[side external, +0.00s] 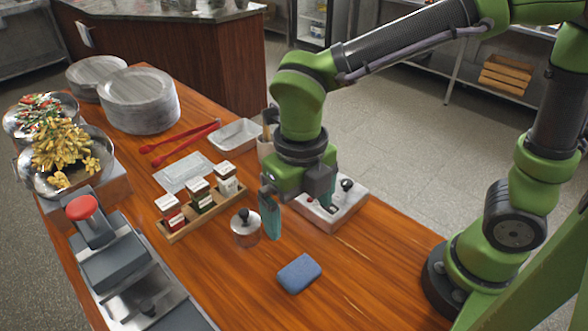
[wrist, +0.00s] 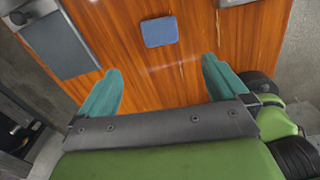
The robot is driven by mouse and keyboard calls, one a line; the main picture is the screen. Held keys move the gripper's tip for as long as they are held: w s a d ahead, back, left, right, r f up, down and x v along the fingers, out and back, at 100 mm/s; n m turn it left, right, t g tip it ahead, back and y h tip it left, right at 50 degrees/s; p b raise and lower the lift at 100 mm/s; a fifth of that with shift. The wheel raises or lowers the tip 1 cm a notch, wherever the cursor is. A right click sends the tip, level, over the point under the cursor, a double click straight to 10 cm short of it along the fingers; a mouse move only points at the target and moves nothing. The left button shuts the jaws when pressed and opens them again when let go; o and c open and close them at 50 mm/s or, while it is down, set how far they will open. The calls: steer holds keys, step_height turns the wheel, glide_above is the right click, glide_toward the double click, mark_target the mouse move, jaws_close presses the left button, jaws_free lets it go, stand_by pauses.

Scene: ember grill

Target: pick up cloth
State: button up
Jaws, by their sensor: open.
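The cloth (side external: 299,273) is a small blue folded pad lying flat on the wooden table. It also shows in the wrist view (wrist: 160,31), near the top and ahead of the fingers, roughly centred between them. My gripper (side external: 271,222) has teal fingers and is above the table, up and to the left of the cloth in the side view. In the wrist view my gripper (wrist: 160,95) has its two fingers wide apart with nothing between them. The cloth is apart from the fingers.
A lidded metal pot (side external: 246,232) stands close beside my fingers. A wooden rack of spice jars (side external: 201,205) is behind it. A white box with black knobs (side external: 331,211) sits to the right. A slicer (side external: 115,265) is at left. The table around the cloth is clear.

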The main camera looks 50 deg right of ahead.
glide_above(299, 270)
step_height(299, 270, down, 11)
steer(key=shift+w+d+f, duration=0.1)
steer(key=shift+f, duration=0.05)
steer(key=shift+s+f, duration=0.2)
steer(key=shift+f, duration=2.55)
steer(key=shift+c, duration=0.2)
steer(key=c, duration=0.8)
step_height(299, 270, up, 10)
steer(key=shift+r, duration=0.1)
steer(key=shift+c, duration=0.2)
